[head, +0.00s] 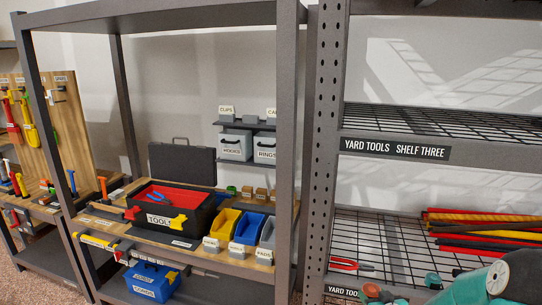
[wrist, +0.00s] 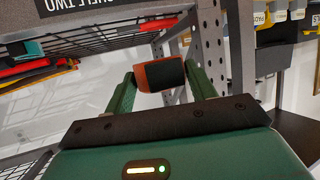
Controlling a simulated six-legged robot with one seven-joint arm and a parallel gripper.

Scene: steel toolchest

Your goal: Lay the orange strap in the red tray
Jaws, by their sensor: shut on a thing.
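My gripper (wrist: 160,76) is shut on a short orange piece with a dark face, which looks like the orange strap (wrist: 153,76). It sits between the two green fingers in the wrist view, near a perforated upright. I cannot make out the strap in the head view, where my arm fills the lower right corner. The red tray (head: 190,196) shows as the red inside of a black box labelled TOOLS, on the wooden bench shelf at centre left in the head view. Blue pliers (head: 158,196) lie in it. My gripper is apart from the tray.
Yellow, blue and grey bins (head: 247,229) stand right of the box. A blue case (head: 151,281) is below. A perforated post (head: 321,140) stands between bench and wire shelves (head: 400,240), which hold red and yellow rods (head: 480,231). A yellow piece (head: 178,222) is at the box's front.

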